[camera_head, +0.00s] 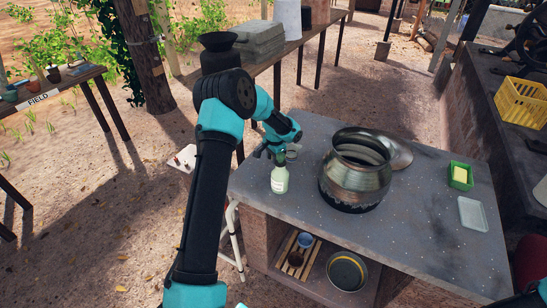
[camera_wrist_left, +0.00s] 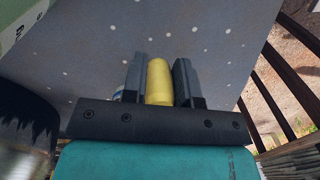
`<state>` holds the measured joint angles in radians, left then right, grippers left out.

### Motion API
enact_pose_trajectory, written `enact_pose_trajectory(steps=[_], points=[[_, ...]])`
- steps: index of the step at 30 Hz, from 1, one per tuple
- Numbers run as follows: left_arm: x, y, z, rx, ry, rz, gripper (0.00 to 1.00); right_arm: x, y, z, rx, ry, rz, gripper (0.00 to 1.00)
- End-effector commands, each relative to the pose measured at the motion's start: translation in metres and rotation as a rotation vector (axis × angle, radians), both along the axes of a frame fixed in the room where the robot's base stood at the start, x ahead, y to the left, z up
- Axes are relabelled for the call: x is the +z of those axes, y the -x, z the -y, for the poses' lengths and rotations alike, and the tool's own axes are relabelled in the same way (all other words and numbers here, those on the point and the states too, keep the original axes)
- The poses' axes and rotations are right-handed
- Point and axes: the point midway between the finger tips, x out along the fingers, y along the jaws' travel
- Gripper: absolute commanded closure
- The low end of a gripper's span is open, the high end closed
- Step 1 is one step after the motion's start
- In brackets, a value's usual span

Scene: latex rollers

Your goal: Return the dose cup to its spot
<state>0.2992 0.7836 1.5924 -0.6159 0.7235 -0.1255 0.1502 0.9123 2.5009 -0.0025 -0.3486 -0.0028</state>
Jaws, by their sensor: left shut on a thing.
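My left gripper (camera_head: 262,153) is over the far left part of the grey slab, just behind a pale green bottle (camera_head: 280,177). In the left wrist view its two dark fingers (camera_wrist_left: 159,82) are shut on a small yellow thing (camera_wrist_left: 158,80), which appears to be the dose cup. Its shape is partly hidden by the fingers, and I cannot make it out in the head view. The bottle's side also shows at the top left of the wrist view (camera_wrist_left: 16,22). My right gripper is not in view.
A large metal pot (camera_head: 355,178) stands right of the bottle, with a round lid (camera_head: 397,153) behind it. A green box with a yellow block (camera_head: 461,176) and a clear tray (camera_head: 472,214) lie at the right. The slab's front middle is clear.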

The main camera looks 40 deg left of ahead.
Motion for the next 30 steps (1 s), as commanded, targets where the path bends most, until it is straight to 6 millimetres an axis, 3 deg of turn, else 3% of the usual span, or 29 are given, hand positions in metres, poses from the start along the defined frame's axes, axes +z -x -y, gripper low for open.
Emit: enact_pose_trajectory(steps=[23,24,30], points=[[-0.013,0.0,0.0,0.0,0.0,0.0,1.0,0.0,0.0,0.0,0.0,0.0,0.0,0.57],[-0.013,0.0,0.0,0.0,0.0,0.0,0.69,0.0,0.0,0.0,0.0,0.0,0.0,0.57],[-0.013,0.0,0.0,0.0,0.0,0.0,0.5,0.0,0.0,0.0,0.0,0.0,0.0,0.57]])
